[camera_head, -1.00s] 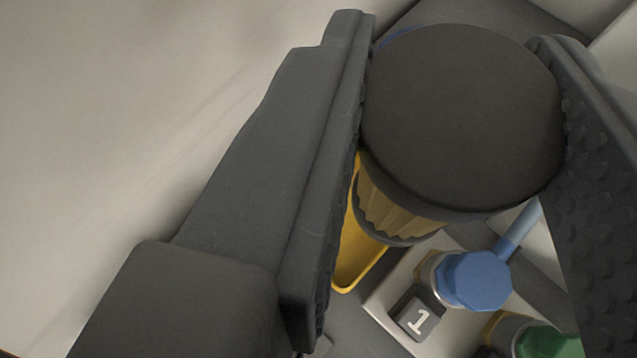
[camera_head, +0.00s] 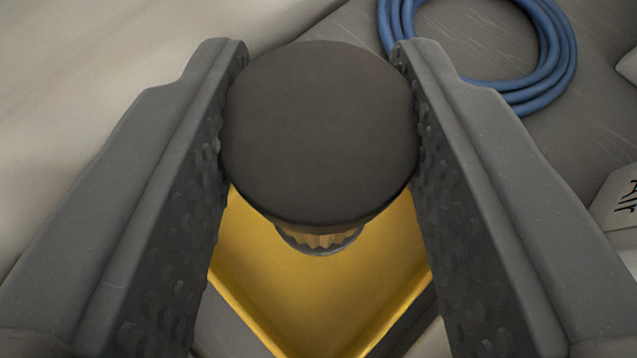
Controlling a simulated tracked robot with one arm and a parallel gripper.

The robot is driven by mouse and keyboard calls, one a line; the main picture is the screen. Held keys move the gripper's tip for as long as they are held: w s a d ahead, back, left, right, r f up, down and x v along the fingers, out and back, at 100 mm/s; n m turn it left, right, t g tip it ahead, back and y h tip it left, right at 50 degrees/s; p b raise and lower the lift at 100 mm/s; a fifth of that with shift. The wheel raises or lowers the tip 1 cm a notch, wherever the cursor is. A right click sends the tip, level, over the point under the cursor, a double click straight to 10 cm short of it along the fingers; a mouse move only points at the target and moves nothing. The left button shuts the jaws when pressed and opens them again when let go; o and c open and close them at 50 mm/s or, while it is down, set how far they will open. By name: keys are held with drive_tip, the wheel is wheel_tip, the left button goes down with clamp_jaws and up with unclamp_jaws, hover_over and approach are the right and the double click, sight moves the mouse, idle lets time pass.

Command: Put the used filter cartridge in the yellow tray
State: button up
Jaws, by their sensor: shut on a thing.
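The used filter cartridge (camera_head: 318,130) has a dark round cap and a pleated tan body, most of it hidden below the cap. My gripper (camera_head: 320,110) is shut on it, with one finger on each side of the cap. The yellow tray (camera_head: 300,285) lies below and behind the cartridge in the picture, and the cartridge hides its far part. The cartridge appears over the tray. I cannot tell how high it is above the tray floor or whether it touches it.
A coiled blue hose (camera_head: 560,60) lies on the grey surface (camera_head: 480,45) at the upper right. A pale block with dark lettering (camera_head: 620,205) stands at the right edge. A pale area fills the left side.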

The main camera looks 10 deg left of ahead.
sight(320, 240)
drive_tip(key=shift+f, duration=1.7)
drive_tip(key=shift+f, duration=0.1)
drive_tip(key=o, duration=1)
drive_tip(key=shift+s, duration=0.1)
drive_tip(key=shift+v, duration=6.05)
